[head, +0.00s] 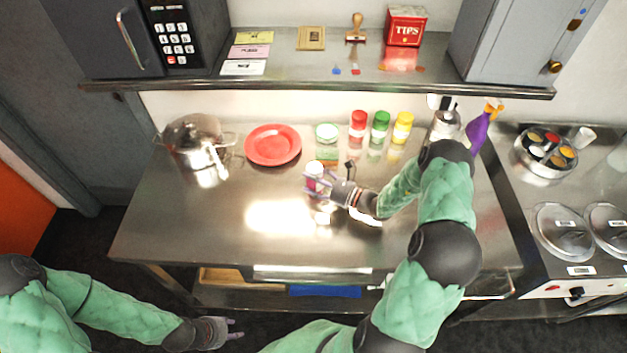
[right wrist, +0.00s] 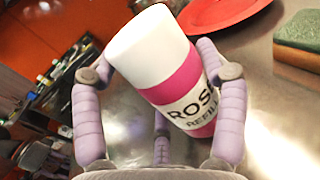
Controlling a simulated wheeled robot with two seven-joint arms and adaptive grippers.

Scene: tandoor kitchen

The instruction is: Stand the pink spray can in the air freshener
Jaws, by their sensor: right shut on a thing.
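The pink spray can (head: 316,170) has a white top and a pink body with a white label reading "ROSE REFILL". My right gripper (head: 316,187) is shut on it over the middle of the steel counter. In the right wrist view the can (right wrist: 180,84) is between the lavender fingers, its white top toward the upper left. I cannot tell whether its base touches the counter. My left gripper (head: 236,329) is empty, fingers apart, low in front of the counter. I cannot identify the air freshener surely; a small white object (head: 433,101) sits partly hidden at the back right.
The steel counter (head: 180,230) is clear at front left. A shelf (head: 300,84) overhangs behind. Stove at right.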

